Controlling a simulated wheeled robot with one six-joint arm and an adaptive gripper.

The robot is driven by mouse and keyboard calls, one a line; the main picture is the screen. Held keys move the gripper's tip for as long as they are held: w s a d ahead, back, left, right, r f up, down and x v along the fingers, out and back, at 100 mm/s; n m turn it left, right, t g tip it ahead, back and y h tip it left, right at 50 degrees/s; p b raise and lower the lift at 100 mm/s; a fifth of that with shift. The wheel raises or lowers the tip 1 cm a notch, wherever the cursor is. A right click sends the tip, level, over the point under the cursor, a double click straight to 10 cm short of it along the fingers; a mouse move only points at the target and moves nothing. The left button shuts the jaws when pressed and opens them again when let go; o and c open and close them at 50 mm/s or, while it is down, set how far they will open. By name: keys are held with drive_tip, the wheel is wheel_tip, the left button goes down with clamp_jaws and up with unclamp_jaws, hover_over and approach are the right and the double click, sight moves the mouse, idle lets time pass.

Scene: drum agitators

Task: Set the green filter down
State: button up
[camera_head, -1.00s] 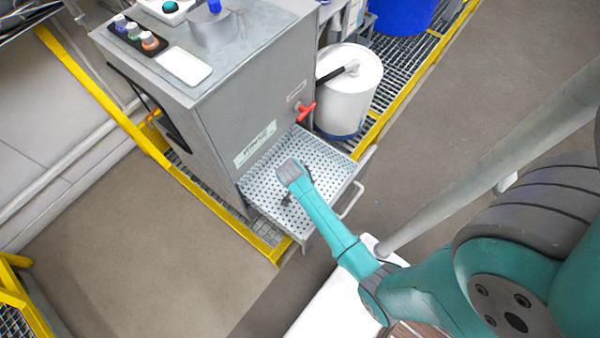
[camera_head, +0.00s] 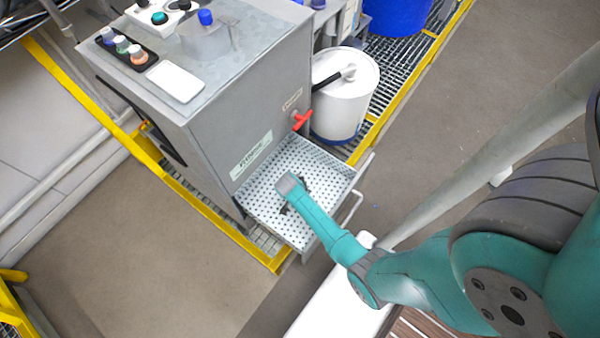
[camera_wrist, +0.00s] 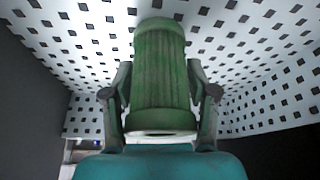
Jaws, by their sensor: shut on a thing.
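The green filter (camera_wrist: 160,80) is a ribbed green cylinder in the middle of the wrist view. My gripper (camera_wrist: 160,92) is shut on it, with a dark finger along each side. Behind the filter is the white perforated tray (camera_wrist: 265,75), which fills most of the wrist view. In the head view the perforated tray (camera_head: 325,168) sticks out from the front of the grey machine. My arm's end is over this tray, and the filter itself is hidden there. I cannot tell whether the filter touches the tray.
The grey machine (camera_head: 215,110) stands behind the tray, with a red valve handle (camera_head: 302,120) above it. A white drum (camera_head: 345,90) with a black hose stands to the right. A tray handle (camera_head: 350,210) juts out at the front right. Yellow-edged grating surrounds the machine.

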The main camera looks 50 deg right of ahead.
drive_tip(key=shift+f, duration=0.25)
drive_tip(key=o, duration=1.2)
drive_tip(key=shift+o, duration=0.2)
drive_tip(key=shift+a+r, duration=0.1)
drive_tip(key=v, duration=1.1)
drive_tip(key=shift+a+r, duration=0.2)
drive_tip(key=shift+r, duration=0.15)
drive_tip(key=shift+s+a, duration=0.1)
